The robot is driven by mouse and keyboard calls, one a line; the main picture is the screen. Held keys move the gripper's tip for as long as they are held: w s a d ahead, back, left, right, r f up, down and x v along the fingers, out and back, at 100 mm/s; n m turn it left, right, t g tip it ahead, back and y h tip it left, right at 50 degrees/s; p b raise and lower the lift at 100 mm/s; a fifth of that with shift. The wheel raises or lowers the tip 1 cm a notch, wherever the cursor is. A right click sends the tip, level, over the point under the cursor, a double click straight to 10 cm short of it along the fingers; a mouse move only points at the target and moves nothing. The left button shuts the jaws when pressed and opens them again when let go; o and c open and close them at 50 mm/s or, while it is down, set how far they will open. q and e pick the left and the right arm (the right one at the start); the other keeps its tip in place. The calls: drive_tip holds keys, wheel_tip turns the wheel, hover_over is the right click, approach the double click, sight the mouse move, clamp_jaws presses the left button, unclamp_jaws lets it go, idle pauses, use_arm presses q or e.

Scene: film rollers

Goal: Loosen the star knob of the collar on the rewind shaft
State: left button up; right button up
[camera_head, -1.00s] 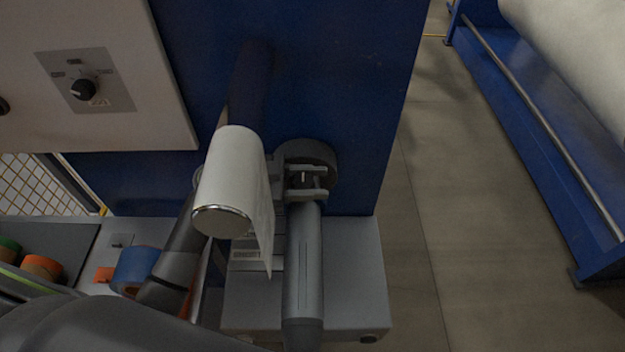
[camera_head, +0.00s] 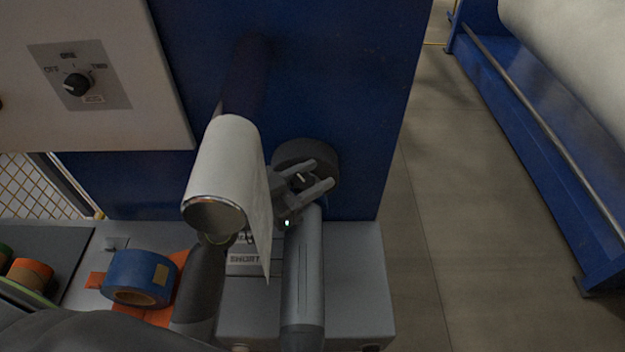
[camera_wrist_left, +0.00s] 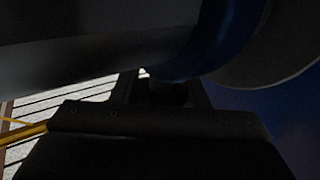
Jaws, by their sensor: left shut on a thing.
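The rewind shaft (camera_head: 303,285) is a grey cylinder coming out of the blue panel toward me. The dark round collar (camera_head: 290,153) sits around its far end, close to the panel. My left gripper (camera_head: 308,179) reaches in from the left, under the white roll. Its two fingers are shut on the small dark star knob (camera_head: 303,181) at the collar; the fingers hide much of the knob. In the dark left wrist view, a large cylinder (camera_wrist_left: 100,45) fills the top, above the gripper (camera_wrist_left: 165,88); the knob cannot be made out there. My right gripper is not in view.
A white roll (camera_head: 222,165) with a hanging sheet sticks out just left of the collar, close over my left arm. A grey bench (camera_head: 355,270) lies below, with blue tape (camera_head: 138,275) and orange tape (camera_head: 30,270) at left.

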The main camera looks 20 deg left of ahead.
use_arm(q)
drive_tip(key=shift+a+n+t+y, duration=0.15)
drive_tip(key=shift+n+t+y, duration=0.85)
drive_tip(key=shift+y, duration=0.5)
drive_tip(key=shift+w, duration=0.1)
drive_tip(key=o, duration=1)
